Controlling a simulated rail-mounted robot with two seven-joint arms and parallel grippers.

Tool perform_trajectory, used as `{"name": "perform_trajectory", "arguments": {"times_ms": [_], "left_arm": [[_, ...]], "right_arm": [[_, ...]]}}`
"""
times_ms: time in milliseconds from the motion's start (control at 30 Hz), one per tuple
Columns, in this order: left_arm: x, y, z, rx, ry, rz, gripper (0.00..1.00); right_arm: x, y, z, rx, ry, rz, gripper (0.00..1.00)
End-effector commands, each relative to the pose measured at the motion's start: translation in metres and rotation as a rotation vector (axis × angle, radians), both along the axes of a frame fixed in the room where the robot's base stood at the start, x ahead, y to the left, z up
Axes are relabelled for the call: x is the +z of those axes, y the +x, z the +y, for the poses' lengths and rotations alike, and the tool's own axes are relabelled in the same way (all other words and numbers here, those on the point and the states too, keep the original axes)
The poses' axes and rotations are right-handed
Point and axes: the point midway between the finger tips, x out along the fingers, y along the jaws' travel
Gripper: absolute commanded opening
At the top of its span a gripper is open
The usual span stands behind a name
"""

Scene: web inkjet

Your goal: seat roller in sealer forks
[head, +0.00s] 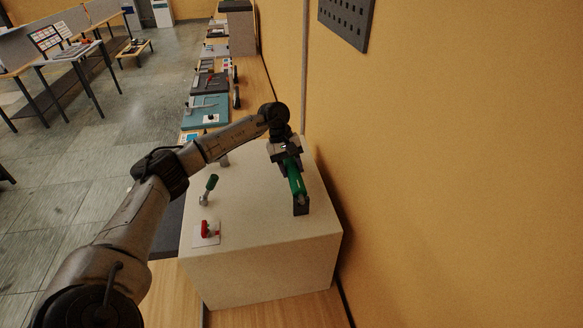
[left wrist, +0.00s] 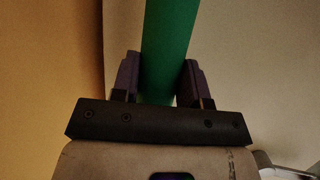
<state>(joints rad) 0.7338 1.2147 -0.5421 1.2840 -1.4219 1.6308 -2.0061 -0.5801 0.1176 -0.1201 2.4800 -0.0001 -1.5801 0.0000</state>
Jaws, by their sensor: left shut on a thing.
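The green roller (head: 297,184) lies lengthwise over the right side of the pale box-shaped sealer top. My left gripper (head: 289,161) is shut on it near its far end. In the left wrist view the roller (left wrist: 168,42) runs up between the two dark fingers of the gripper (left wrist: 160,82). A dark upright fork (head: 301,208) stands at the roller's near end. I cannot tell whether the roller's end is in the fork or just above it. Any far fork is hidden by my gripper and wrist. My right gripper is not in view.
On the pale block (head: 255,235) stand a green-handled tool (head: 209,188) and a red handle (head: 206,229) on a white plate. A yellow wall (head: 440,180) rises close on the right. The block's middle is clear. More equipment sits on the bench beyond.

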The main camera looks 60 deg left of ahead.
Motion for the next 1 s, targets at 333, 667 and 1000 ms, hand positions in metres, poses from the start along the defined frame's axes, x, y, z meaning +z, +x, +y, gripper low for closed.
{"name": "perform_trajectory", "arguments": {"times_ms": [333,667,1000], "left_arm": [[-0.008,0.0,0.0,0.0,-0.001,-0.002,0.0],[-0.011,0.0,0.0,0.0,-0.001,-0.002,0.55],[-0.013,0.0,0.0,0.0,0.001,0.002,0.71]], "right_arm": [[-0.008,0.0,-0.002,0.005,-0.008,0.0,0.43],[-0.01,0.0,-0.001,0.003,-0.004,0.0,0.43],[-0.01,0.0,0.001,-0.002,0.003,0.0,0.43]]}}
